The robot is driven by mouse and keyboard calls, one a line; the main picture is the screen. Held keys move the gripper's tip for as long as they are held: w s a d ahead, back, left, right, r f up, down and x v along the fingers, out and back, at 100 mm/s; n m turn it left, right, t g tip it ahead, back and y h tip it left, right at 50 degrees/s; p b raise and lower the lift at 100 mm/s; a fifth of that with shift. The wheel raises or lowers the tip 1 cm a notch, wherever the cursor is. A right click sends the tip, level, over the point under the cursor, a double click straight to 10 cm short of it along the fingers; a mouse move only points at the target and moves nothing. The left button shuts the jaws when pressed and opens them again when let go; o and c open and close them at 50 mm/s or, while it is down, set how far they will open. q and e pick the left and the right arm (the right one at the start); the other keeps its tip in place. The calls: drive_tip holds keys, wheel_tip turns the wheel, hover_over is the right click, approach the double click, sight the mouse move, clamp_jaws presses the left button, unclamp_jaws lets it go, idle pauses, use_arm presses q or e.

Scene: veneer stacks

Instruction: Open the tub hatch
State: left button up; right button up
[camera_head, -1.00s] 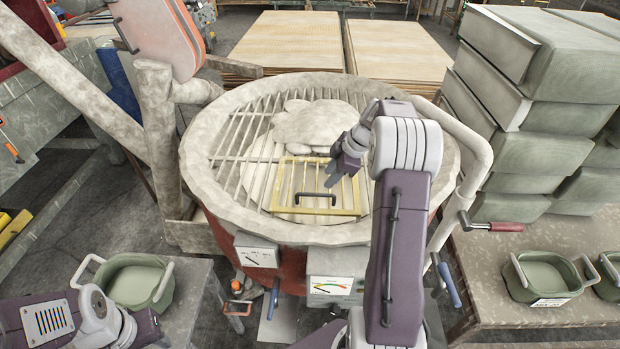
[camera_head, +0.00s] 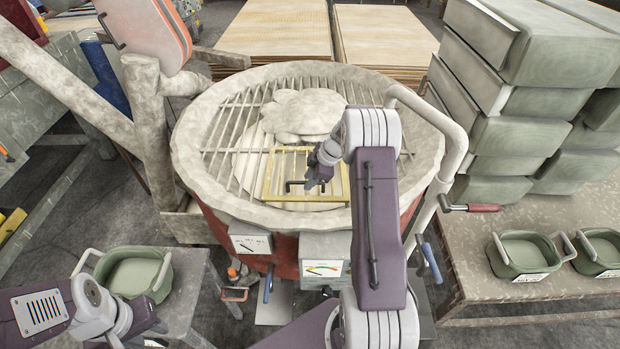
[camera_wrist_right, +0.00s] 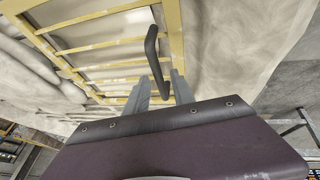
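The round tub (camera_head: 186,178) stands in the middle of the head view, with a grate of bars over its top. Its hatch, a yellow barred frame (camera_head: 266,172), lies flat and closed at the near side of the grate. A dark handle (camera_head: 291,187) is on the hatch's near part; it also shows in the right wrist view (camera_wrist_right: 151,45). My right gripper (camera_wrist_right: 160,85) is open, with its two fingers on either side of the handle's near end. In the head view my right gripper (camera_head: 318,180) partly covers the handle. Only my left arm's links show at the lower left.
A pale lumpy heap (camera_head: 300,115) lies beneath the grate. A curved pipe (camera_head: 452,140) and a red-handled crank (camera_head: 470,208) are at the tub's right. Green tubs (camera_head: 525,255) sit on the right bench, and another (camera_head: 135,272) on the left stand.

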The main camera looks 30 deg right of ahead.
clamp_jaws()
drive_tip(key=shift+f, duration=0.1)
idle(1.1)
